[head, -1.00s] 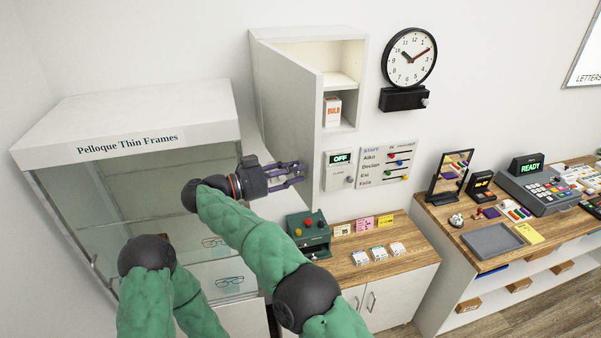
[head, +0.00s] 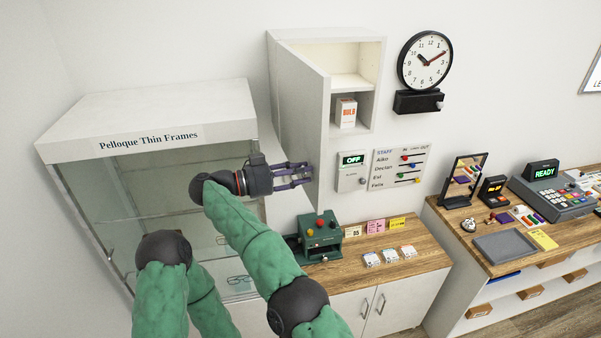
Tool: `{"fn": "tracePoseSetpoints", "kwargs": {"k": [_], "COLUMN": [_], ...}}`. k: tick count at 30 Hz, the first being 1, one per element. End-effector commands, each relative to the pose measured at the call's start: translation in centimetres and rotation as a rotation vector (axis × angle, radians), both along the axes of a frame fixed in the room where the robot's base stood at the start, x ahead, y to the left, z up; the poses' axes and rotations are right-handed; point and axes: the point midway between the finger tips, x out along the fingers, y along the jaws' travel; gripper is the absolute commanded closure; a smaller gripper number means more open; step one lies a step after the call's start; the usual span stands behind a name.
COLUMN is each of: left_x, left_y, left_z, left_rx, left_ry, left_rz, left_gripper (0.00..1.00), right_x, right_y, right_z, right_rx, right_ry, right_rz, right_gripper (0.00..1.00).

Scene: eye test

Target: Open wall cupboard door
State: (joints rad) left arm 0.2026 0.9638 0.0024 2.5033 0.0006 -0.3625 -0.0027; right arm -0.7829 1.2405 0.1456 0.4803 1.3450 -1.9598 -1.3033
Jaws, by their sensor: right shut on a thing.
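The wall cupboard (head: 378,75) hangs on the wall at the upper middle of the head view. Its grey-white door (head: 298,112) is hinged on the left and stands open, swung outward. The pale inside shows, with an upper compartment and a lower one. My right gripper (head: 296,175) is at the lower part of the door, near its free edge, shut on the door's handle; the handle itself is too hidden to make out. My left gripper is outside the view.
A small white box with red lettering (head: 346,113) stands in the lower compartment. A glass display case (head: 150,120) is at the left, close to my arm. An OFF switch panel (head: 352,172) and staff board (head: 398,168) are right of the door. A green device (head: 320,237) sits below.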

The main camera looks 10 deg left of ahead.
Motion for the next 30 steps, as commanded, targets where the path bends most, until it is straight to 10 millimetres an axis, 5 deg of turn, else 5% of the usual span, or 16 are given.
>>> {"fn": "tracePoseSetpoints", "kwargs": {"k": [4,5,7,30], "left_x": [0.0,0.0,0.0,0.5], "left_y": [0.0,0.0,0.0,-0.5], "left_z": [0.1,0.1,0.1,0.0], "left_rx": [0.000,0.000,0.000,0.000], "left_ry": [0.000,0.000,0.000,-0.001], "left_rz": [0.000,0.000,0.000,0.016], "left_gripper": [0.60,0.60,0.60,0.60], "right_x": [0.0,0.0,0.0,0.5], "right_y": [-0.2,-0.1,-0.1,-1.6], "right_z": [1.0,1.0,1.0,0.3], "right_rx": [0.006,0.006,0.006,-0.001], "right_ry": [-0.019,-0.019,-0.018,-0.005], "right_rz": [0.002,0.002,0.001,0.051], "right_gripper": [1.00,0.59,0.44,0.44]}}
